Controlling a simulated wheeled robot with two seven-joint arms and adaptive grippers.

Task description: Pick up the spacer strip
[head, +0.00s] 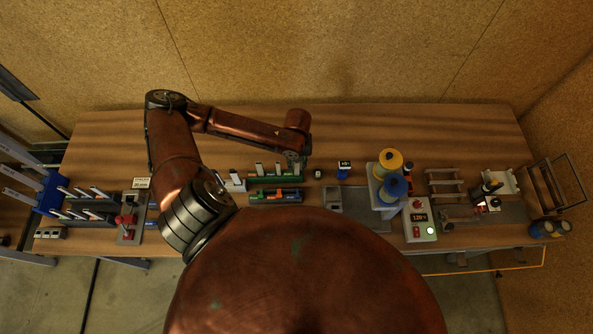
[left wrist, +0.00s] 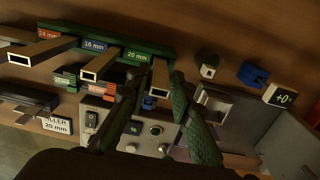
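Several hollow, pale spacer strips stand in a green rack (head: 262,180), labelled 24 mm, 16 mm and 20 mm in the left wrist view (left wrist: 110,42). The strip by the 20 mm label (left wrist: 159,78) is at the right end of the rack. My left gripper (head: 295,158) is over the rack's right end. In the left wrist view its two fingers (left wrist: 156,84) are spread, one on each side of the 20 mm strip's end. I cannot tell whether either finger touches it. A card (left wrist: 57,125) reads 20 mm. My right gripper is not in view.
The table's back strip is clear.

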